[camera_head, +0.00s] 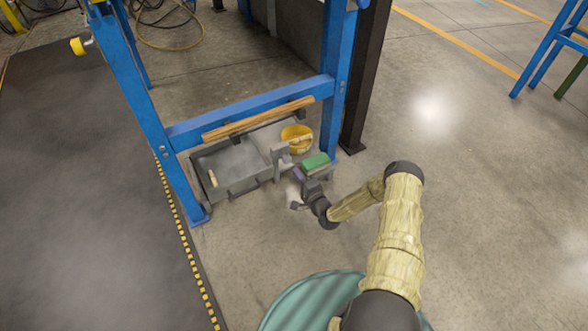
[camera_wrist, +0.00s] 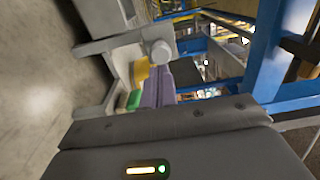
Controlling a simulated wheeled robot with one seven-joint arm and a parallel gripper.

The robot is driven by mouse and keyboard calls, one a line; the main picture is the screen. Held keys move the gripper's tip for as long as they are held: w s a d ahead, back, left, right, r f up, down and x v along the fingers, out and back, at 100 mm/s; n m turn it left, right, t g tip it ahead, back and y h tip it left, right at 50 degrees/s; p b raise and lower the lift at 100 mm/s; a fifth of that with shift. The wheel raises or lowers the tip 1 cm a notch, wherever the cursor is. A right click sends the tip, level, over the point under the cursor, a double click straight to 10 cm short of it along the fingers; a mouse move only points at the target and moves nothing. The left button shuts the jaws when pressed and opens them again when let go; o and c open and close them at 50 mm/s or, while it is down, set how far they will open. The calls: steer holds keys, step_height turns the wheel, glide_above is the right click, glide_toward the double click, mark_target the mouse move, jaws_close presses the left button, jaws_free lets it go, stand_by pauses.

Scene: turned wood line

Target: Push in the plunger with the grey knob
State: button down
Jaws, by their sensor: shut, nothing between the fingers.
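A round light-grey knob (camera_wrist: 162,50) shows in the wrist view on a grey fixture (camera_wrist: 110,45), just past my fingertips. Whether the fingers touch it, I cannot tell. In the head view a grey upright block (camera_head: 280,153) stands at the low bench, in front of my gripper; the knob itself is too small to pick out there. My gripper (camera_head: 299,175) is low beside this fixture. Its purplish fingers also show in the wrist view (camera_wrist: 158,72), shut together with nothing between them.
A grey tray (camera_head: 236,186) with a small wooden piece is to the left. A blue frame (camera_head: 245,112) with a wooden bar rises around them.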

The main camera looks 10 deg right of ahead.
steer(key=p+v, duration=0.3)
steer(key=v, duration=0.6)
steer(key=shift+s+p, duration=0.25)
steer(key=shift+p, duration=0.15)
steer(key=shift+r, duration=0.1)
